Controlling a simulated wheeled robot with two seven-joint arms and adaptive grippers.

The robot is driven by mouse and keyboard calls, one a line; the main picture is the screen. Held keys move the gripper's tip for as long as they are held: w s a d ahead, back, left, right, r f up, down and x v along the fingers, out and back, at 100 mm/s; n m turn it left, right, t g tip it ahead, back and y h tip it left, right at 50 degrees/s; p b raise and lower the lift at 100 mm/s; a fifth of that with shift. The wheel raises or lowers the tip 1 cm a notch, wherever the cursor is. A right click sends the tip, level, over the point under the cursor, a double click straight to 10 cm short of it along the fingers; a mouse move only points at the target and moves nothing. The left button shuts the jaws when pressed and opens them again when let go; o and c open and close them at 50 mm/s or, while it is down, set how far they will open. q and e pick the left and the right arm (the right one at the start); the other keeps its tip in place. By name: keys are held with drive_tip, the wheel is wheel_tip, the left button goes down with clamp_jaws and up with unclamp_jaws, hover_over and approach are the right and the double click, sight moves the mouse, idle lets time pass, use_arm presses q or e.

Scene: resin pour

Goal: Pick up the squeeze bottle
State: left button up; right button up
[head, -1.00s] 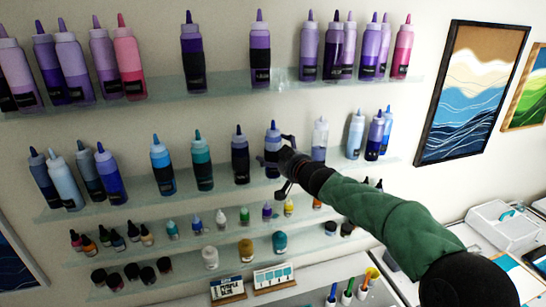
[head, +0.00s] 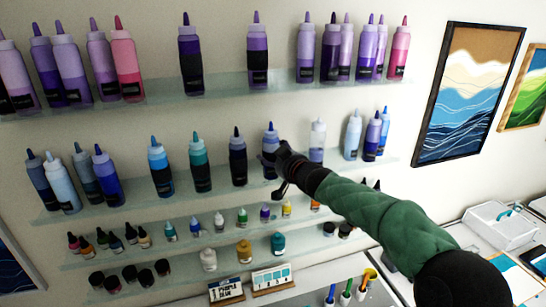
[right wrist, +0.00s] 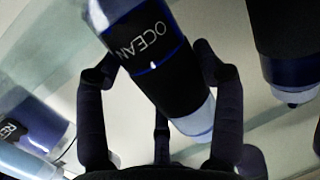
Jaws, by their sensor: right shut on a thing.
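The squeeze bottle (head: 270,138), blue-purple with a dark pointed cap and a black label, stands upright on the middle shelf. In the right wrist view the bottle (right wrist: 150,60) reads "OCEAN" on its label and lies between my fingers. My right gripper (head: 273,160) is shut on the bottle's body from the front right and hides part of its lower half. It also shows in the right wrist view (right wrist: 160,85), with fingers on both sides of the label. I cannot tell whether the base touches the shelf. My left gripper is not in view.
A dark-blue bottle (head: 238,158) stands close on the left and a pale bottle (head: 317,142) on the right. The upper glass shelf (head: 225,84) with more bottles is above. Small bottles and jars fill lower shelves. Framed pictures (head: 470,90) hang at right.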

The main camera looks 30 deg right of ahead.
sight(274, 131)
drive_tip(key=shift+s+r, duration=0.1)
drive_tip(key=shift+r, duration=0.15)
drive_tip(key=shift+s+r, duration=0.1)
drive_tip(key=shift+r, duration=0.15)
wheel_tip(274, 131, up, 6)
drive_tip(key=p, duration=0.4)
drive_tip(key=shift+r, duration=0.25)
drive_tip(key=s, duration=0.2)
drive_tip(key=s+a, duration=0.1)
drive_tip(key=s, duration=0.1)
drive_tip(key=s+b, duration=0.1)
drive_tip(key=s, duration=0.2)
drive_tip(key=shift+a+f, duration=0.15)
drive_tip(key=shift+a, duration=0.2)
drive_tip(key=s+a+p, duration=0.1)
drive_tip(key=s+a, duration=0.2)
drive_tip(key=s, duration=0.9)
drive_tip(key=shift+p, duration=0.35)
